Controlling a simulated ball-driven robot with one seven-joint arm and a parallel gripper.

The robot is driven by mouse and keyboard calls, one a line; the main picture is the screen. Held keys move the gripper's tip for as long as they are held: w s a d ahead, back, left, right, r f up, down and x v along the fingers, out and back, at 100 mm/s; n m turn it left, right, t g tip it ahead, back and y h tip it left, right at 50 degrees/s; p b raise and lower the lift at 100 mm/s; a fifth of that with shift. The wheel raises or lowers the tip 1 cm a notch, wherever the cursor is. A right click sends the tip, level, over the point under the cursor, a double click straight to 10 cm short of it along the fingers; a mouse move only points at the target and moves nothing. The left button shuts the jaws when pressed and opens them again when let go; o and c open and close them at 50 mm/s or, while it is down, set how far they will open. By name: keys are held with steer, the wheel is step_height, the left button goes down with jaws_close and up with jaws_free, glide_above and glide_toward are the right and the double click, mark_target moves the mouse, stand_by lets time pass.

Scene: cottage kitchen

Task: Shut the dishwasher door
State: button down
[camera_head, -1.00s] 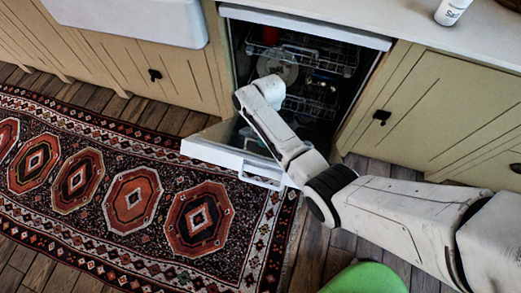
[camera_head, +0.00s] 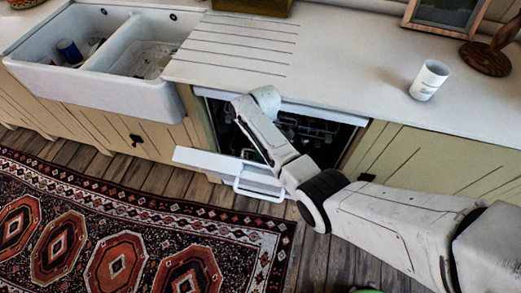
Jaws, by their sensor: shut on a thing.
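The dishwasher door (camera_head: 205,160) hangs partly open in front of the dishwasher, tilted out over the floor. Its white top edge faces up and its bar handle (camera_head: 258,193) faces out. The dishwasher opening (camera_head: 335,135) shows dark under the counter, with racks (camera_head: 305,128) inside. My arm comes in from the right and crosses the right part of the door, its bent end over the opening. My gripper is not visible; the arm hides what lies beyond that end, so I cannot see any contact with the door.
A patterned rug (camera_head: 130,235) covers the floor at the left, ending near the door. A double sink (camera_head: 110,50) is left of the dishwasher. A white cup (camera_head: 429,80) stands on the counter (camera_head: 340,60). Closed cabinets (camera_head: 440,160) flank the right side.

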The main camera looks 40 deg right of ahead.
steer(key=shift+s+d+f, duration=0.1)
steer(key=shift+s+f, duration=0.25)
steer(key=shift+f, duration=0.05)
steer(key=c, duration=1.4)
jaws_free()
steer(key=shift+d, duration=0.1)
steer(key=shift+c, duration=0.2)
steer(key=shift+o, duration=1.3)
steer(key=shift+w+r, duration=0.15)
steer(key=shift+w+a+r, duration=0.1)
steer(key=shift+a, duration=0.1)
